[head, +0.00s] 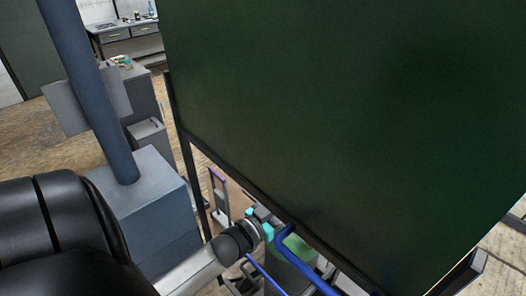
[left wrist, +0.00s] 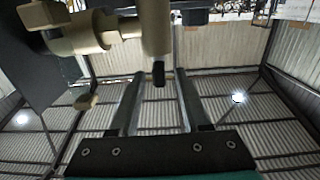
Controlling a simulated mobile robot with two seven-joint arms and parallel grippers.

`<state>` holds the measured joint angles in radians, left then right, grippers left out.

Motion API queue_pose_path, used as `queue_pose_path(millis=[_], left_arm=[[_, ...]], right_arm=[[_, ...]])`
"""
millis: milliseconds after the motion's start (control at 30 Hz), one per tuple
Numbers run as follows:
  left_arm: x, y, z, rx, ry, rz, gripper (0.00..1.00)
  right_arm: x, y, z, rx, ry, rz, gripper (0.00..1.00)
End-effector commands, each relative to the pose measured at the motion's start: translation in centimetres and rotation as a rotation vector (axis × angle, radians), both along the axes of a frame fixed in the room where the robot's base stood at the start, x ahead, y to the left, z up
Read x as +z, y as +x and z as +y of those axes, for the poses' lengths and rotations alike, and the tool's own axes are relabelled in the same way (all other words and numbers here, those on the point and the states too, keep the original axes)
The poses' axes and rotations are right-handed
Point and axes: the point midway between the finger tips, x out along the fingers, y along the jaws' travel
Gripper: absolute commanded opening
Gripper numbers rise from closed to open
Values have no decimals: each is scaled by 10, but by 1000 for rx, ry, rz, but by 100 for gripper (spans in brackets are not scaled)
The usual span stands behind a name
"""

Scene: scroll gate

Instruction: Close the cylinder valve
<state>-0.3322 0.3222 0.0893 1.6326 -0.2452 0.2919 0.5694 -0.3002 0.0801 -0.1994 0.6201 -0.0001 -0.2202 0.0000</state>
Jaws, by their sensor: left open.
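A beige valve (left wrist: 155,32) with a side outlet shows at the top of the left wrist view. A small black-tipped stem (left wrist: 158,72) hangs down from it. My left gripper (left wrist: 160,84) is open, with one finger on each side of that stem; I cannot tell whether either finger touches it. In the head view my left arm reaches from the left to the left gripper (head: 266,222), low beneath a green panel's edge. A pale green rounded thing, perhaps the cylinder (head: 304,248), is partly hidden there; its valve is not clear. My right gripper is not in view.
The large dark green panel (head: 340,120) fills much of the head view above the gripper. A blue hose (head: 298,262) passes close beside the gripper. A grey-blue box with a post (head: 150,195) stands at left. Wooden floor is open farther back.

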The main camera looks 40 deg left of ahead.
Motion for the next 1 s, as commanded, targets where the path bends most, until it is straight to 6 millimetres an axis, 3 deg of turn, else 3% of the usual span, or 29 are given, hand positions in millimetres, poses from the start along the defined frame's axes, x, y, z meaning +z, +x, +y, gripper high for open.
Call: queue_pose_path(millis=[600,800,1000], left_arm=[[-1,-106,10,0,-1,1,47],[0,-121,11,0,1,-1,47],[1,-124,12,0,1,-2,47]], right_arm=[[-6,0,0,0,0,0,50],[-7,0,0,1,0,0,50],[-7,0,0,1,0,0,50]])
